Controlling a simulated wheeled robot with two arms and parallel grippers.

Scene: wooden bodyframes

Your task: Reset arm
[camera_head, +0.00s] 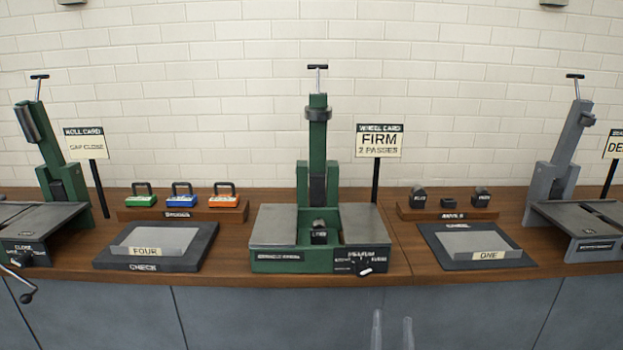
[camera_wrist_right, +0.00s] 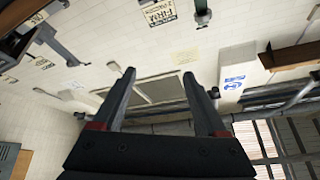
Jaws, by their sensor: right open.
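My right gripper (camera_head: 392,332) shows at the bottom edge of the head view, right of centre, as two pale upright fingers with a gap between them. It is below the front edge of the wooden bench (camera_head: 415,268) and touches nothing there. In the right wrist view my right gripper (camera_wrist_right: 159,75) has its two dark fingers spread apart with nothing between them. That view is tilted and looks across the room. My left gripper is not in view.
A green press (camera_head: 318,150) with a FIRM sign (camera_head: 379,142) stands at the bench middle. Trays marked FOUR (camera_head: 145,251) and ONE (camera_head: 488,256) flank it. Coloured weights (camera_head: 182,196) and dark pieces (camera_head: 448,202) sit behind. Other machines stand at both ends. Space before the bench looks free.

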